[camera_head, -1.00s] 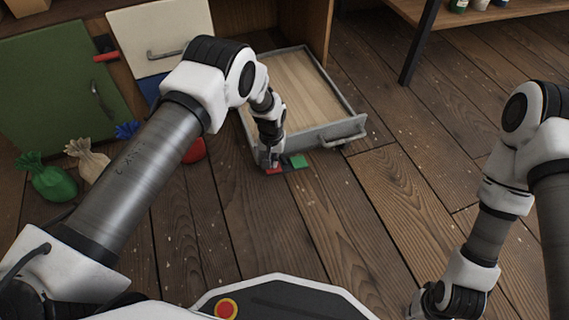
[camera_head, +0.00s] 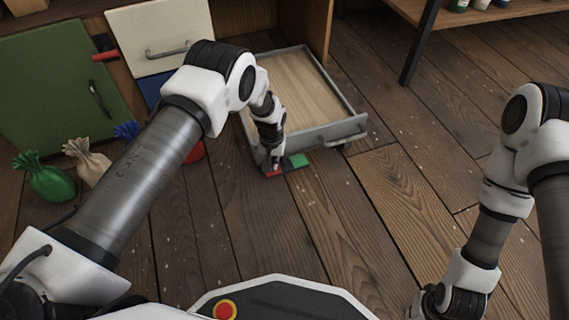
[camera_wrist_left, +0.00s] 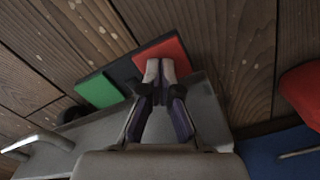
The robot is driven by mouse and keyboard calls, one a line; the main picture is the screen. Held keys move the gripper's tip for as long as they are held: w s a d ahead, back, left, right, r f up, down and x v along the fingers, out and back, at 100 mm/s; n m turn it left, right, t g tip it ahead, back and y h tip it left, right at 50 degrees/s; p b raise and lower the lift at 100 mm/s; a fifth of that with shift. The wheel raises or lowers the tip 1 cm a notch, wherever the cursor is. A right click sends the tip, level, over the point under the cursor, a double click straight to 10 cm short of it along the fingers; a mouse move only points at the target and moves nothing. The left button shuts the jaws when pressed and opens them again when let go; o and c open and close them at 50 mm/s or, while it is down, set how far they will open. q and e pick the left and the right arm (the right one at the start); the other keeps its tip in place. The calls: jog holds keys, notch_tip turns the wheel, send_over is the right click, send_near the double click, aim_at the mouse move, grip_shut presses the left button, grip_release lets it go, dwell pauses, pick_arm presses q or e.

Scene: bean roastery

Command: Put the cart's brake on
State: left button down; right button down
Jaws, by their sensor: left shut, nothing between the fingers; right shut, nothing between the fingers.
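The cart shows as a low grey frame with a wooden bed (camera_head: 295,85). At its near edge sit two flat pedals on a dark base, a red pedal (camera_head: 269,173) and a green pedal (camera_head: 299,160). In the left wrist view the red pedal (camera_wrist_left: 172,52) is at the fingertips and the green pedal (camera_wrist_left: 99,92) is to the left. My left gripper (camera_head: 274,165) is shut and empty, pointing down at the red pedal; its tips (camera_wrist_left: 160,66) overlap the pedal's edge. I cannot tell if they touch it.
A grey handle (camera_head: 343,139) is on the cart's near side. Green, beige and blue sacks (camera_head: 48,180) and a red object (camera_head: 194,152) stand to the left, by a green cabinet door (camera_head: 62,90). A dark table leg (camera_head: 419,45) is at back right. Floor in front is clear.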

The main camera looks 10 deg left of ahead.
pick_arm(q)
notch_tip(320, 180, up, 7)
jog(key=p, duration=0.6)
dwell(0.6)
